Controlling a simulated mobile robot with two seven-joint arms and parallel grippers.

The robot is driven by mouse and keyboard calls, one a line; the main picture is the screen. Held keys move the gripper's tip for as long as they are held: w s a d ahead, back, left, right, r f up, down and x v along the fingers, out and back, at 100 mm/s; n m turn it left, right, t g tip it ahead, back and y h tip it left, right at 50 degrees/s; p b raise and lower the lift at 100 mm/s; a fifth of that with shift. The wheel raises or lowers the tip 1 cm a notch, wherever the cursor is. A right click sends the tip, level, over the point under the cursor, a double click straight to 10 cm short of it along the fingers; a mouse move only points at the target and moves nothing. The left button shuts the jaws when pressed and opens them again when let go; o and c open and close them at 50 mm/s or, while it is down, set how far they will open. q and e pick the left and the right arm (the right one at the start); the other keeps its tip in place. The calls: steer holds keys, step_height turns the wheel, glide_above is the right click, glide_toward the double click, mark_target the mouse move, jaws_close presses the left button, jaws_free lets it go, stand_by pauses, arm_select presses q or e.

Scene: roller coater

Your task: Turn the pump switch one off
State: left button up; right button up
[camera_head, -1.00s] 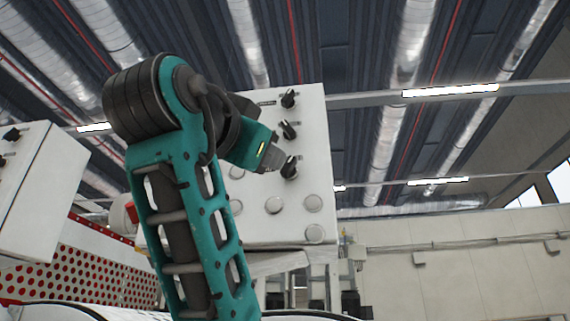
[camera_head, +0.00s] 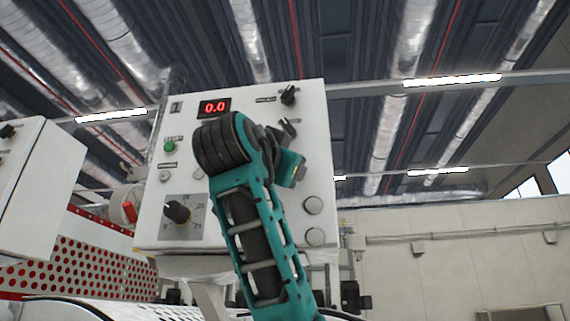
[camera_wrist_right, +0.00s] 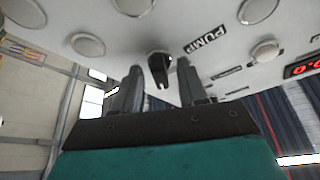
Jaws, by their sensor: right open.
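A white control panel (camera_head: 250,88) fills the middle of the head view, partly covered by my right arm. A black rotary switch (camera_head: 288,95) sits at its upper right beside a small label; another shows in part below it near my wrist. In the right wrist view, a black switch knob (camera_wrist_right: 160,70) next to a PUMP label (camera_wrist_right: 205,39) lies between the fingertips of my right gripper (camera_wrist_right: 160,64). The gripper is open, with a finger on either side of the knob; contact cannot be told. In the head view my arm largely hides the fingers. My left gripper is out of view.
The panel also carries a red 0.0 display (camera_head: 214,107), a green button (camera_head: 169,146), a large black dial (camera_head: 178,212) and round grey buttons (camera_head: 313,205). Another white box (camera_head: 35,185) stands at left, above a red perforated guard (camera_head: 95,262).

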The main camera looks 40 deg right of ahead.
jaws_close()
steer(key=shift+f+n+t, duration=0.1)
steer(key=shift+n+t, duration=0.2)
steer(key=shift+s+d+n+t+y+b, duration=0.1)
steer(key=shift+n+t+y+b, duration=0.85)
steer(key=shift+n, duration=1.85)
steer(key=shift+s+d+n+t+y+b, duration=0.1)
steer(key=shift+n+t+y+b, duration=0.85)
steer(key=shift+n, duration=1.85)
steer(key=shift+s+n+t+y+b, duration=0.1)
steer(key=shift+n+t+y+b, duration=0.25)
steer(key=shift+n+t+y, duration=1.55)
steer(key=shift+n+g+h, duration=0.5)
steer(key=shift+n+h, duration=0.5)
steer(key=shift+n, duration=0.1)
jaws_free()
